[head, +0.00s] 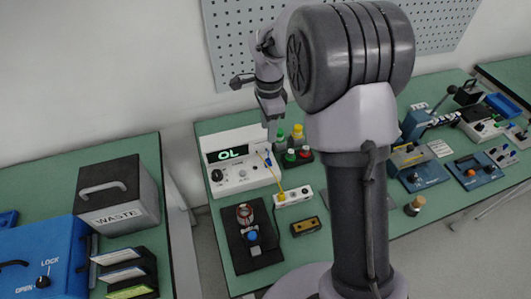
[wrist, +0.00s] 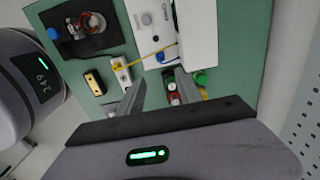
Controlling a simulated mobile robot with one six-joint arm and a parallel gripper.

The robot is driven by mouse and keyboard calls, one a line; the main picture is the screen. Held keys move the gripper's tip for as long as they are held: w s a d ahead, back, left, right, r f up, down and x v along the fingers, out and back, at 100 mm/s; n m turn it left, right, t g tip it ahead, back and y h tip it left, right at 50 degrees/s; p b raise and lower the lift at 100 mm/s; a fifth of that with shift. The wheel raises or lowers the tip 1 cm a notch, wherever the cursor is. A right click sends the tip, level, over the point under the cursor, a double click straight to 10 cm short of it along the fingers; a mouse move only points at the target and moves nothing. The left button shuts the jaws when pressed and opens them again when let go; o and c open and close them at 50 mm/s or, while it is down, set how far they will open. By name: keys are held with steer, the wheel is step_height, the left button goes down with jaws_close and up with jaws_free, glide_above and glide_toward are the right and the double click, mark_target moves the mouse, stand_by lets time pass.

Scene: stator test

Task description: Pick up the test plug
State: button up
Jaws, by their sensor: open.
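A white meter (head: 243,176) shows a green "OL" on its display. A yellow lead (head: 274,174) runs from the meter to a small white socket block (head: 294,196), and ends there in a yellow plug (wrist: 119,67). A small blue plug (head: 267,160) is at the meter's right side and also shows in the wrist view (wrist: 160,56). I cannot tell which of them is the test plug. My gripper (head: 271,138) hangs above the bench by the meter's right end. In the wrist view its fingers (wrist: 158,88) are apart with nothing between them.
Red, green and yellow-capped items (head: 298,155) stand right of the meter. A black mat (head: 238,262) holds a stator and a blue-knobbed part. A yellow-black block (head: 305,226) lies nearby. Testers (head: 425,175) fill the right side. A waste box (head: 118,195) stands on the left bench.

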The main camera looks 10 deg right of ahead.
mark_target(268, 158)
step_height(268, 158, down, 14)
steer(key=b, duration=0.5)
steer(key=shift+f, duration=0.25)
steer(key=shift+r, duration=0.2)
steer(key=shift+c, duration=0.2)
jaws_close()
